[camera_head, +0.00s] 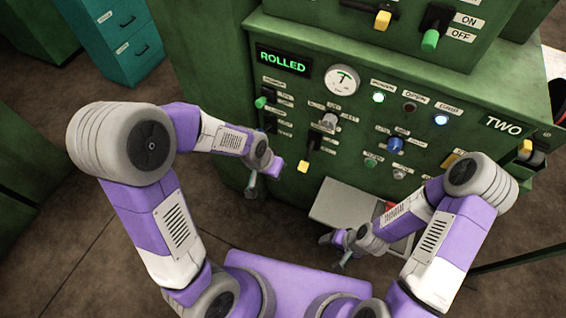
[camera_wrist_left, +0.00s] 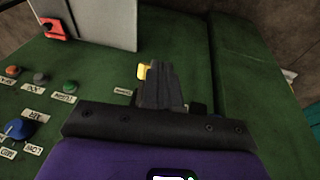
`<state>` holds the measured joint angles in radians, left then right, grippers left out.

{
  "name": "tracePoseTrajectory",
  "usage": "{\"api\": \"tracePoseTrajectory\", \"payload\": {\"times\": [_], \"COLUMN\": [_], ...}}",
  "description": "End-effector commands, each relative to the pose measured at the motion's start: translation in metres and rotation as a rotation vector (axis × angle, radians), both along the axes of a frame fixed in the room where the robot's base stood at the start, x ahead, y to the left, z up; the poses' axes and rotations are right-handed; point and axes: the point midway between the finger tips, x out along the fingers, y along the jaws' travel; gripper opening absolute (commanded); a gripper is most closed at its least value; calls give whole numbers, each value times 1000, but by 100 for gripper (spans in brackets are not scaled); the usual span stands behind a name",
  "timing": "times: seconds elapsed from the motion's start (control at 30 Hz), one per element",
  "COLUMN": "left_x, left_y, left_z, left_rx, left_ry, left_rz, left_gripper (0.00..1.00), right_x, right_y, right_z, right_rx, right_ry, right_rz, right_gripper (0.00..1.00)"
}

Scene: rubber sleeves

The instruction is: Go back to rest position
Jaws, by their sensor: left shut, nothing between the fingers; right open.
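My left gripper (camera_head: 252,186) hangs in front of the left part of the green machine's (camera_head: 440,96) front panel in the head view. It is shut and empty, and its closed fingers (camera_wrist_left: 162,86) show in the left wrist view with the panel behind them. My right gripper (camera_head: 338,248) is low, in front of a grey tray (camera_head: 330,204) at the machine's foot. Its fingers are spread apart and I see nothing between them. Both arms are bent at the elbow in front of my body.
The panel carries a lit display reading ROLLED (camera_head: 283,61), a round gauge (camera_head: 342,81), a blue knob (camera_head: 395,145) and several switches and lamps. A teal cabinet (camera_head: 125,45) stands at the back left. Brown floor (camera_head: 60,270) at the lower left is clear.

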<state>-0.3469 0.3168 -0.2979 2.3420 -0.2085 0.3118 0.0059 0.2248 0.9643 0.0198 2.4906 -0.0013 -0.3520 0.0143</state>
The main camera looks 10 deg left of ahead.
Motion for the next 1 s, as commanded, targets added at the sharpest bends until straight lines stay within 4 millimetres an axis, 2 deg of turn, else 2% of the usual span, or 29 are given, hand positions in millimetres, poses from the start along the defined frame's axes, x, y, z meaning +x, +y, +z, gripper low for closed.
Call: {"api": "tracePoseTrajectory", "payload": {"times": [0.2,0.8,0.87,0.93,1.0], "left_x": [-14,-14,-15,-17,-22], "left_y": [5,5,5,5,4], "left_z": [7,6,1,-12,-34], "left_rx": [0,0,-1,-6,-19], "left_ry": [0,2,9,27,55], "left_rz": [-1,1,5,20,48], "left_gripper": [0,0,0,0,0], "right_x": [0,0,0,0,0], "right_y": [0,0,0,0,0], "right_z": [4,4,4,4,4], "right_rx": [0,0,0,0,0], "right_ry": [0,0,0,0,0], "right_rz": [0,0,0,0,0], "right_gripper": [69,69,69,69,69]}}
